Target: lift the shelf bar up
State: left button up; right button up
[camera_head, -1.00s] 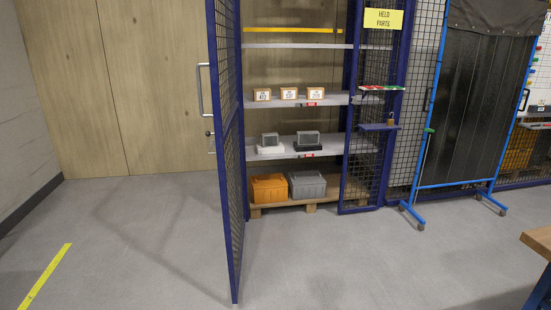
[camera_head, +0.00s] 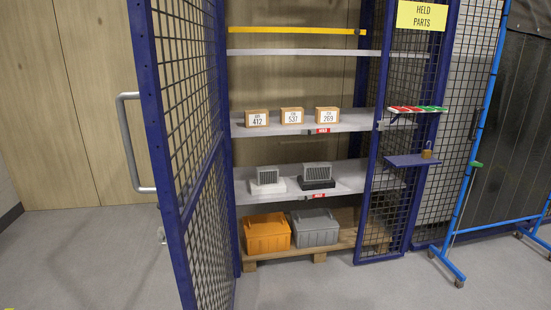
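A thin yellow bar (camera_head: 297,31) runs level across the upper part of the blue-framed cage cabinet, above a bare grey shelf edge (camera_head: 300,52). It is the most bar-like thing on the shelves; I cannot tell for certain that it is the task's shelf bar. Below it, a grey shelf (camera_head: 355,121) holds three numbered boxes (camera_head: 292,116) and has a red tag on its front edge. A lower grey shelf (camera_head: 352,177) holds two grey vented units (camera_head: 317,175), also with a red tag.
The open blue mesh door (camera_head: 172,185) juts out at the left. An orange bin (camera_head: 267,233) and a grey bin (camera_head: 315,228) sit on a pallet below. A padlock (camera_head: 427,154) rests on a small blue ledge at right. A wheeled blue-framed screen (camera_head: 480,150) stands further right.

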aim_at(232, 29)
jog(key=i+j+z, duration=0.2)
jog(key=i, duration=0.65)
jog(key=i+l, duration=0.1)
jog(key=l, duration=0.35)
jog(key=i+l, duration=0.1)
jog(key=l, duration=0.3)
jog(key=i+l, duration=0.3)
jog(key=i, duration=0.2)
jog(key=i+l+z, duration=0.1)
jog(key=i+l, duration=0.2)
jog(key=i, duration=0.15)
jog(key=i+j, duration=0.9)
jog(key=j, duration=0.2)
jog(key=z, duration=0.05)
